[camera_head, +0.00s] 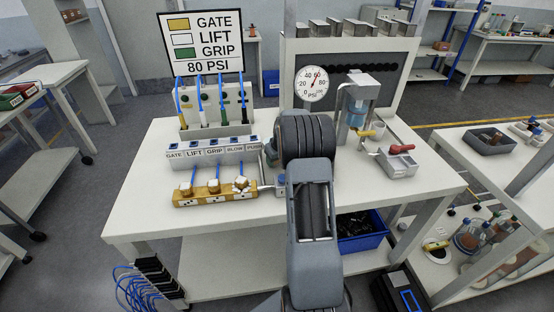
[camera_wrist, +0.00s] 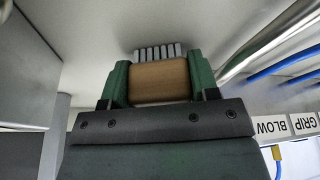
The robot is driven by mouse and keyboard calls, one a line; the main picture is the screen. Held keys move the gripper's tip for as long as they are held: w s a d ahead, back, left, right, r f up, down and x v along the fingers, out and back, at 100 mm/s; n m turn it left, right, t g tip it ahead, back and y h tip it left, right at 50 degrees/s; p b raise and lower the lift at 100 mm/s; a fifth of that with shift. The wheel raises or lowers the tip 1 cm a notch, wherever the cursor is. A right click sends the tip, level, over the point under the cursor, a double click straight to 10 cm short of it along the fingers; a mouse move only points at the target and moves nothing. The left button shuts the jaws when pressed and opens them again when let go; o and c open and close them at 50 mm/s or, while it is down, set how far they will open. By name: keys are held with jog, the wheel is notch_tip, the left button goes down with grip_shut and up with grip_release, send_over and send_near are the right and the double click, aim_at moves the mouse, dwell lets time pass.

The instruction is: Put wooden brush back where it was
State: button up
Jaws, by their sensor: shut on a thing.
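The wooden brush (camera_wrist: 160,88) shows in the wrist view as a brown wooden block with a row of grey bristles on its far side. My gripper (camera_wrist: 157,74) has its green fingers shut on both ends of the wooden block. A pale surface lies behind the brush; I cannot tell whether the bristles touch it. In the head view my arm covers the middle of the white workbench (camera_head: 140,205), and I cannot make out the brush there.
A pressure gauge (camera_head: 312,84) is on the back panel. A grey tray (camera_head: 398,161) with a red-handled tool is at right. The front left bench top is clear.

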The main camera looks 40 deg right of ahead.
jog(key=o, duration=1)
jog(key=shift+f, duration=0.1)
jog(key=shift+r, duration=0.35)
jog(key=v, duration=1.1)
jog(key=s+a+r, duration=0.3)
jog(key=a, duration=0.4)
jog(key=s+a+r, duration=0.2)
jog(key=s+a, duration=0.2)
jog(key=a, duration=0.4)
jog(key=shift+n, duration=0.3)
jog(key=shift+s+a+f, duration=0.4)
jog(key=shift+s+a, duration=1.55)
jog(key=shift+s, duration=0.55)
jog(key=shift+s+a+f, duration=0.4)
jog(key=shift+s+a, duration=1.55)
jog(key=shift+s, duration=0.5)
jog(key=shift+s+a+f, duration=0.45)
jog(key=shift+s+a, duration=1.5)
jog(key=shift+s, duration=0.55)
